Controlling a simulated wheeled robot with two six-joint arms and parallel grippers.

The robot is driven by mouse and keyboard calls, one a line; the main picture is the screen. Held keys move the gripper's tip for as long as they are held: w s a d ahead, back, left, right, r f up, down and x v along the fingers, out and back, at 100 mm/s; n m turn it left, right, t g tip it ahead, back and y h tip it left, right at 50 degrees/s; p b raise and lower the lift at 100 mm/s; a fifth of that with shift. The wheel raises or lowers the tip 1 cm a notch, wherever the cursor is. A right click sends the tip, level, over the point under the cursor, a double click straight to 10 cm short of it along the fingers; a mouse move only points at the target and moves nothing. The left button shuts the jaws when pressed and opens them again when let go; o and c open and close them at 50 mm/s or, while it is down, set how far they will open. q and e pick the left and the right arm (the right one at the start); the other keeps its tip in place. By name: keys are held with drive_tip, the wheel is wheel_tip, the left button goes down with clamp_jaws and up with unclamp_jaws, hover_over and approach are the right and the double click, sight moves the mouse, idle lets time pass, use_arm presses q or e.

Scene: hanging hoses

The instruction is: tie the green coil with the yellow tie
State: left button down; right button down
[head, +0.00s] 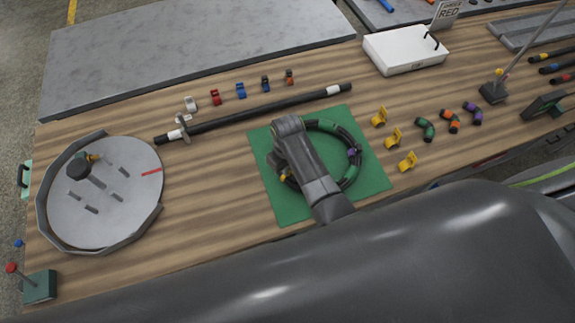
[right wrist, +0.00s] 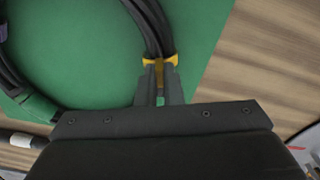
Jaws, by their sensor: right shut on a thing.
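The coil (head: 349,178) is a ring of black hose with green sections and a purple band, lying on a green mat (head: 375,182). In the right wrist view, its black strands (right wrist: 148,25) run down to a yellow tie (right wrist: 171,60). The tie shows on both sides of the strands; whether it is closed around them I cannot tell. My right gripper (right wrist: 160,75) is shut on this tie at the coil. In the head view my right arm covers the coil's left side, and a bit of yellow (head: 284,178) shows beside it. My left gripper is out of view.
Several yellow ties (head: 393,138) stand right of the mat, beside green, orange and purple pieces (head: 449,121). A long black hose (head: 260,114) lies behind the mat. A round grey fixture (head: 120,205) stands at left, a white box (head: 400,58) at back right.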

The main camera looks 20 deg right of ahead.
drive_tip(key=shift+f, duration=0.1)
drive_tip(key=c, duration=1.5)
unclamp_jaws()
